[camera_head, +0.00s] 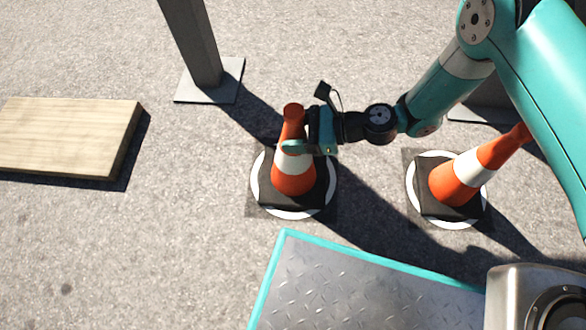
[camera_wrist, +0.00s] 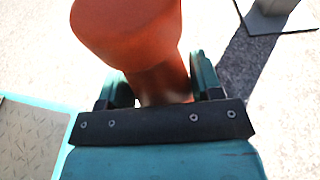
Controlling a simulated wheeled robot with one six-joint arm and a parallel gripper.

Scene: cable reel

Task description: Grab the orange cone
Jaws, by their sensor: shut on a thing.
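An orange cone (camera_head: 293,175) with a white band and a black square base stands upright on a white-ringed ground marker (camera_head: 256,188). My gripper (camera_head: 292,147) reaches it from the right and is shut around its upper part, at about the white band. In the wrist view the cone's orange top (camera_wrist: 128,30) rises between the two teal fingers (camera_wrist: 160,85). A second orange cone (camera_head: 458,184) with a white band stands to the right on its own white-ringed marker (camera_head: 440,222), apart from my gripper. My fingers hide part of the held cone's band.
A wooden board (camera_head: 65,138) lies on the asphalt at the left. A grey post (camera_head: 195,45) on a square plate stands behind the held cone. The ground between board and cone is clear.

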